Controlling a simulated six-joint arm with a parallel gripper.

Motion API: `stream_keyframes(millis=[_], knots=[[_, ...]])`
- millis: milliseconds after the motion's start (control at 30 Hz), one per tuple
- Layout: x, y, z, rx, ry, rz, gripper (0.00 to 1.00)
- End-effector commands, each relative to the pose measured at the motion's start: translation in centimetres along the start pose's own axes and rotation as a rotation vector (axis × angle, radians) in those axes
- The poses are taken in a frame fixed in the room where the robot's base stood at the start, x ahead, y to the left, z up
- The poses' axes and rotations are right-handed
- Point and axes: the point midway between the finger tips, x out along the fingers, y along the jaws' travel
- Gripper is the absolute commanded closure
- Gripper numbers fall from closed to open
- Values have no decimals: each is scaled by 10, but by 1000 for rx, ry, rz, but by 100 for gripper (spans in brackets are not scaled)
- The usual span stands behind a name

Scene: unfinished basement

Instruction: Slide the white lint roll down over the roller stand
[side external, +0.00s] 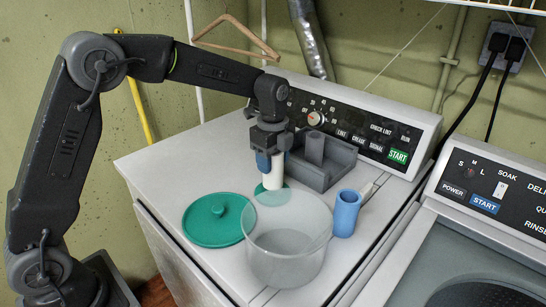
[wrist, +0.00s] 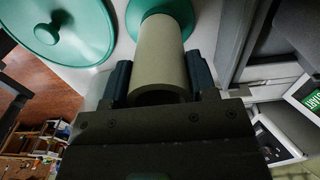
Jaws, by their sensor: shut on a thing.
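My gripper (side external: 270,160) is shut on the white lint roll (side external: 274,176), which stands upright between its fingers. In the wrist view the roll (wrist: 162,55) lies between the two dark fingertips (wrist: 160,80), with its hollow near end towards the camera. The roller stand shows only as a round green base (side external: 259,189) under the roll; it also shows in the wrist view (wrist: 150,12) around the roll's far end. The stand's post is not visible, so I cannot tell how far the roll is over it or whether the roll touches the base.
A green knobbed lid (side external: 205,228) lies left of the stand. A clear round tub (side external: 290,262) stands in front, close to the stand. A blue cup (side external: 346,215) is at right. A grey divided holder (side external: 338,165) stands just behind, against the control panel (side external: 350,125).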

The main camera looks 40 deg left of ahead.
Motion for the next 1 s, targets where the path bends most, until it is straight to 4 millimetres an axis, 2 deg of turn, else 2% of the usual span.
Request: stream_keyframes(millis=[200, 233, 533, 833, 1000], knots=[[0, 0, 0, 0, 0, 0, 71], [0, 0, 0, 0, 0, 0, 47], [0, 0, 0, 0, 0, 0, 18], [-3, 0, 0, 0, 0, 0, 18], [-25, -1, 0, 0, 0, -4, 18]])
